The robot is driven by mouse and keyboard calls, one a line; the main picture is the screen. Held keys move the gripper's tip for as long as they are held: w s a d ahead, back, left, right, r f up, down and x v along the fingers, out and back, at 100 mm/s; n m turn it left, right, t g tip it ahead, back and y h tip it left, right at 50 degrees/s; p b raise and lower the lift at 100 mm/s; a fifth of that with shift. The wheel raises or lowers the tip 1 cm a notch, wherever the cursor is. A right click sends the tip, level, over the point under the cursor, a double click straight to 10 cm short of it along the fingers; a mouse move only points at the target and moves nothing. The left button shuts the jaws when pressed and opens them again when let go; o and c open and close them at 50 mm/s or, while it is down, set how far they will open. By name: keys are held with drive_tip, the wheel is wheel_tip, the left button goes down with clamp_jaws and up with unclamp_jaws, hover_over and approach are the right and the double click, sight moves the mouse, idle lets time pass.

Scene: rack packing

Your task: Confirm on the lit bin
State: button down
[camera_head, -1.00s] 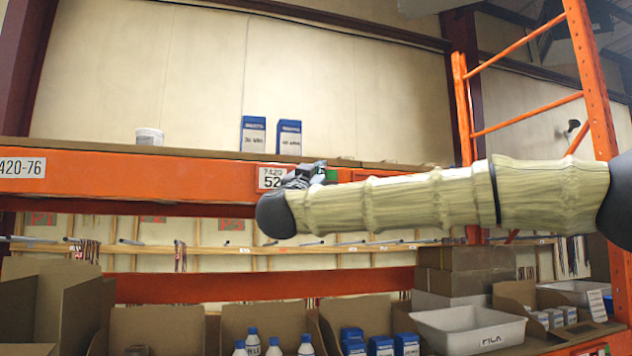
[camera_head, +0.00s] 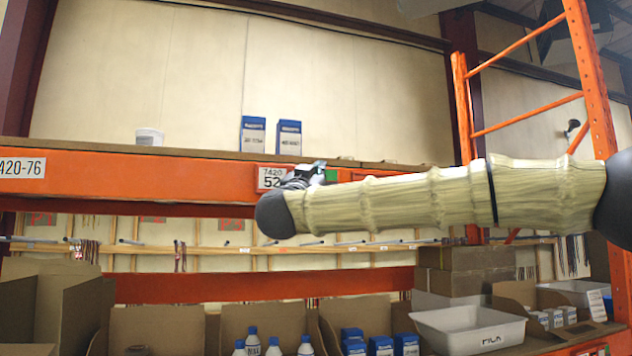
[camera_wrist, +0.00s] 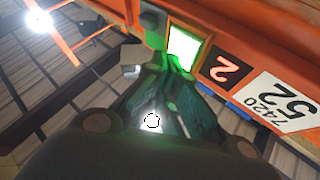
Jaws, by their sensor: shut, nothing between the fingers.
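The lit bin's module is on the orange shelf beam. In the wrist view it has a bright green lit button (camera_wrist: 184,45), a dark display (camera_wrist: 221,69) with a red 2, and a white label (camera_wrist: 285,100) reading 7420 52. My gripper (camera_wrist: 177,73) is shut and empty, its tips right at the lower edge of the green button; I cannot tell whether they touch it. In the head view, my gripper (camera_head: 305,174) is at the beam beside the label (camera_head: 271,178), and a small green patch (camera_head: 331,175) shows just right of it. My arm hides part of the beam.
The orange beam (camera_head: 130,180) runs across the rack. Two blue-and-white boxes (camera_head: 253,134) and a white tub (camera_head: 149,137) stand on the shelf above. Below are cardboard bins with bottles (camera_head: 252,342) and blue boxes (camera_head: 381,345), and a white tray (camera_head: 468,330).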

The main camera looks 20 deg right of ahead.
drive_tip(key=shift+w, duration=0.65)
idle(0.9)
drive_tip(key=shift+s, duration=0.1)
idle(0.3)
drive_tip(key=shift+s+b, duration=0.4)
drive_tip(key=shift+s, duration=0.35)
drive_tip(key=s+b, duration=0.2)
drive_tip(key=s, duration=0.3)
drive_tip(key=shift+d, duration=0.1)
drive_tip(key=shift+w, duration=0.1)
idle(0.3)
